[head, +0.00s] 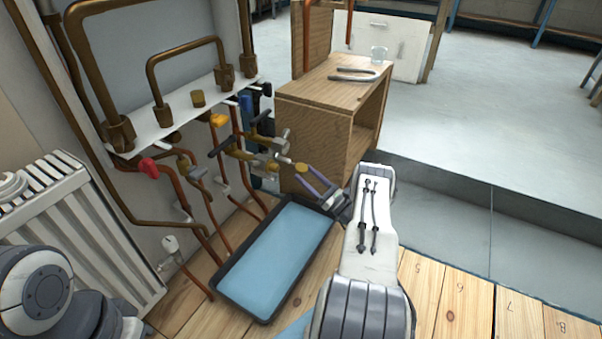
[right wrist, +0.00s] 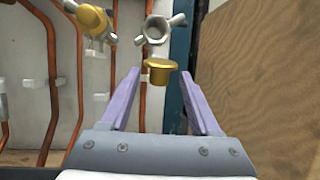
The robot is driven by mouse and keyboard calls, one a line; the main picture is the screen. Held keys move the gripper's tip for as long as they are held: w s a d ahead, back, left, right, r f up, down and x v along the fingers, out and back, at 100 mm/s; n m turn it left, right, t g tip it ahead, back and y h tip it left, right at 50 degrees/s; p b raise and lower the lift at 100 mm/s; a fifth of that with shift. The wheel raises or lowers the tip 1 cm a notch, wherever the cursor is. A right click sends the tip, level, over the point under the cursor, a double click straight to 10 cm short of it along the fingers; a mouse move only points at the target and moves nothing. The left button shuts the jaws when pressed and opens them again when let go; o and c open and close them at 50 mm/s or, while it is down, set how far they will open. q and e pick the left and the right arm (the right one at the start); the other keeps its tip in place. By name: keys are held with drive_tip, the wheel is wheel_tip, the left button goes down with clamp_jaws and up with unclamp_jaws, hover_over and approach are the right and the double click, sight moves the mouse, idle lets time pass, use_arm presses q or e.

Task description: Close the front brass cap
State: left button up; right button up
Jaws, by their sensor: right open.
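The front brass cap (right wrist: 160,72) shows in the right wrist view as a small gold cap with a flange, just below a grey wing-handled fitting (right wrist: 157,30). In the head view the cap (head: 302,167) is at the end of the valve cluster. My right gripper (head: 306,178) has its purple fingers spread. In the right wrist view the gripper (right wrist: 162,80) has one finger on each side of the cap, with gaps on both sides. A second brass cap (right wrist: 92,20) is at the upper left there. My left gripper is out of view.
A black tray (head: 222,284) with a blue inside lies on the wooden floor below the pipes. A wooden cabinet (head: 312,110) with a glass on top stands behind the gripper. Copper pipes, valves and a white radiator (head: 75,215) fill the left.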

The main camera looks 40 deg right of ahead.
sight(301, 168)
drive_tip(key=shift+b+x, duration=0.35)
drive_tip(key=shift+x, duration=1.3)
drive_tip(key=shift+s, duration=0.1)
drive_tip(key=shift+c, duration=0.3)
clamp_jaws()
